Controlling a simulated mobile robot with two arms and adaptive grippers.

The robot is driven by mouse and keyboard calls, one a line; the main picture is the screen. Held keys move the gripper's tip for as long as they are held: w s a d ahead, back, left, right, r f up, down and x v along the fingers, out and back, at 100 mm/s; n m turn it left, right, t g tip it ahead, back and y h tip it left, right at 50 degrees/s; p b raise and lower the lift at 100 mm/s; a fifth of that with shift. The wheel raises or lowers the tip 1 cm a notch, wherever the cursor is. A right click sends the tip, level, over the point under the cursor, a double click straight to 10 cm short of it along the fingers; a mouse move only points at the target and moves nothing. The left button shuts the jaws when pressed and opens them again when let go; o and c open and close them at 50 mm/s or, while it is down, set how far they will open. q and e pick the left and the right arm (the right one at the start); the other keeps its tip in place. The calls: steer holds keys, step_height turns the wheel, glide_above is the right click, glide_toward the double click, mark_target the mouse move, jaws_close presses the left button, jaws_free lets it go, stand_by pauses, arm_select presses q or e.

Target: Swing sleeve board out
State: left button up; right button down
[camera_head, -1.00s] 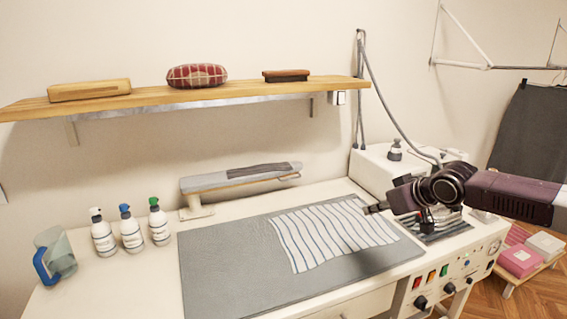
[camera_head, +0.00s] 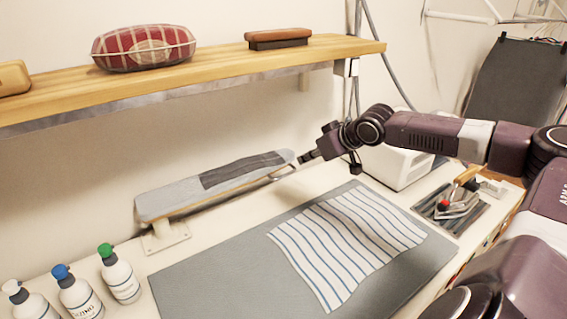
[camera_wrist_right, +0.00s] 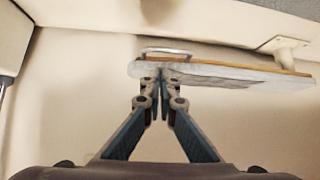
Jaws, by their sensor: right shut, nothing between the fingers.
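The sleeve board (camera_head: 215,183) is a long grey padded board with a darker patch and a wooden underside. It stands on a white bracket (camera_head: 167,238) at its left end and lies along the wall at the back of the table. A thin metal handle (camera_head: 284,172) shows at its right end. My right gripper (camera_head: 303,160) is shut and empty, with its tips at the board's right end. In the right wrist view the closed fingertips (camera_wrist_right: 161,68) overlap the edge of the board (camera_wrist_right: 220,75) beside the handle (camera_wrist_right: 166,52); contact cannot be told. My left gripper is not in view.
A grey mat (camera_head: 220,272) with a striped cloth (camera_head: 345,240) covers the table front. A wooden shelf (camera_head: 200,80) hangs above the board.

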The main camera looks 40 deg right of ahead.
mark_target(283, 169)
steer(key=p+x, duration=0.2)
steer(key=x, duration=0.6)
steer(key=shift+w, duration=0.15)
steer(key=shift+w+f, duration=0.35)
steer(key=shift+s+p, duration=0.15)
steer(key=shift+p, duration=0.2)
